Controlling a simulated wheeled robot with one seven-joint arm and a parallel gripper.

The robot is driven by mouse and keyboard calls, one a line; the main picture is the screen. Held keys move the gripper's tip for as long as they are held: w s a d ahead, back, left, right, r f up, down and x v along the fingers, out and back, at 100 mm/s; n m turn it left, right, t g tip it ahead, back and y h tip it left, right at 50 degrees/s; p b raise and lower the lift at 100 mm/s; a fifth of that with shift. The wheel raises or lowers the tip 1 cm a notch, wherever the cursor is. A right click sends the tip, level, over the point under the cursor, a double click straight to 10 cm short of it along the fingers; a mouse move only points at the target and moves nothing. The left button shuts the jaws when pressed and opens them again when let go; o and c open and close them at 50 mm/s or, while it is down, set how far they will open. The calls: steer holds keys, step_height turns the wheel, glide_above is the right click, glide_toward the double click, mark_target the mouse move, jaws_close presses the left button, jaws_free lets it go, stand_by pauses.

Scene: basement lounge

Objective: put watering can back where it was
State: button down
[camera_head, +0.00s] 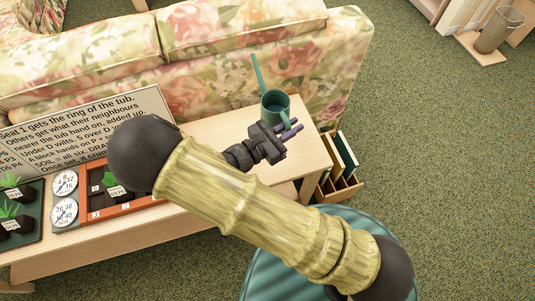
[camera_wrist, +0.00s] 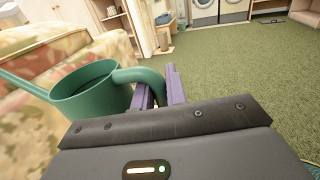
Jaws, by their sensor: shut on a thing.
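The green watering can (camera_head: 275,104) is over the right end of the wooden table (camera_head: 232,133), its long spout pointing up and to the left in the head view. In the wrist view the can (camera_wrist: 90,92) looks upright, with its dark open top showing. My gripper (camera_head: 291,128) has its purple fingers at the can's handle. It is shut on the handle, as the wrist view also shows with the fingers (camera_wrist: 160,90) around the handle's end. I cannot tell whether the can's base touches the table.
A sign board (camera_head: 92,120), dials (camera_head: 65,198) and an orange-framed tray (camera_head: 125,207) with plant blocks occupy the table's left part. A floral sofa (camera_head: 200,65) stands behind. A wooden rack with books (camera_head: 342,172) is at the table's right end. Green carpet (camera_head: 450,140) lies open to the right.

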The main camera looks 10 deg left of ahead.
steer(key=shift+s+a+f+h, duration=0.15)
steer(key=shift+s+a+f, duration=0.2)
steer(key=shift+s+f, duration=0.15)
steer(key=shift+s+a+f+h, duration=0.15)
steer(key=shift+s+a+f, duration=0.2)
steer(key=shift+s, duration=0.25)
steer(key=shift+b, duration=0.3)
steer(key=shift+f+b, duration=0.6)
steer(key=shift+f, duration=1.9)
steer(key=shift+f, duration=2.3)
steer(key=c, duration=1.4)
jaws_free()
steer(key=shift+f, duration=0.15)
